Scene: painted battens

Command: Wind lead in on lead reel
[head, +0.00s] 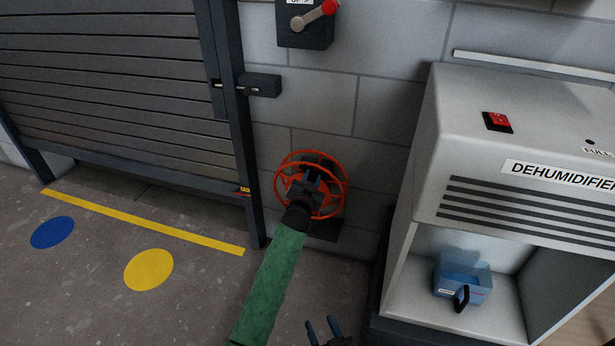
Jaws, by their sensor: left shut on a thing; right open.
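The lead reel (343,196) is an orange wire wheel low at the grey block wall, just left of the dehumidifier. My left gripper (313,181) is at the front of the reel, shut on a part of it. The gripper and its green-sleeved arm hide the reel's middle and lower left, so I cannot make out the held part or the lead. My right gripper (322,328) shows at the bottom edge, open and empty, its fingers pointing up and apart from the reel.
A white dehumidifier (465,110) with a red switch and a blue water tank (462,279) stands at the right. A slatted shutter (110,80) with a dark post fills the left. A lever box (304,25) is above.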

